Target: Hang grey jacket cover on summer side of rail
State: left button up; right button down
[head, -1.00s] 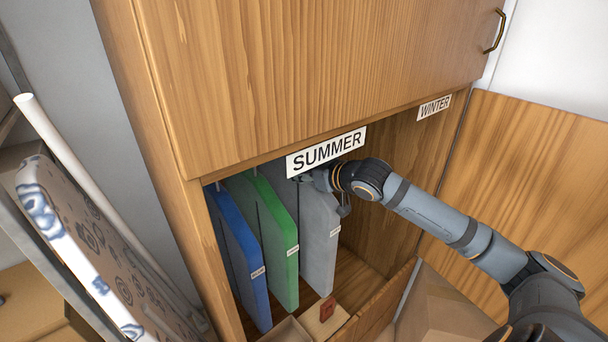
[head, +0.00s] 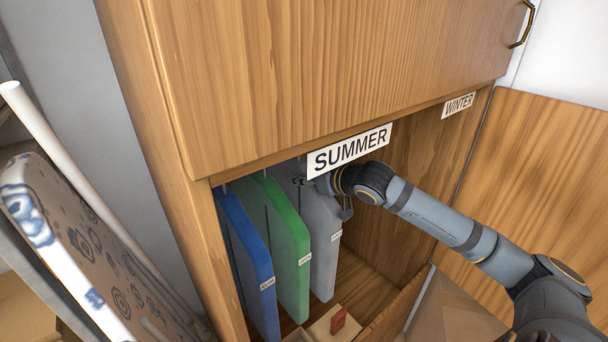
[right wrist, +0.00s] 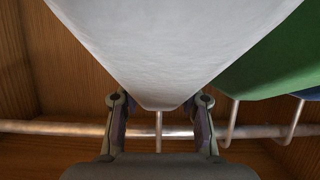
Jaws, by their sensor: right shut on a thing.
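The grey jacket cover (head: 325,245) hangs upright inside the wardrobe, just right of the green cover, under the SUMMER sign (head: 349,151). My right gripper (right wrist: 160,106) is shut on the grey cover's narrow top end, one finger on each side. In the head view its fingertips are mostly hidden behind the sign. The metal rail (right wrist: 60,128) crosses behind the fingers in the right wrist view. The grey cover's thin hook (right wrist: 158,131) reaches the rail; I cannot tell whether it rests on it. My left gripper is not in view.
A green cover (head: 290,250) and a blue cover (head: 247,260) hang to the left. The WINTER sign (head: 458,105) marks the right side, where the visible space is empty. A small box with a red item (head: 338,319) stands below. A patterned board (head: 75,235) leans outside left.

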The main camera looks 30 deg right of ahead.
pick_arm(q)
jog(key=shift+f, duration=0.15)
pick_arm(e)
jog(key=shift+w+f, duration=0.2)
jog(key=shift+f, duration=0.15)
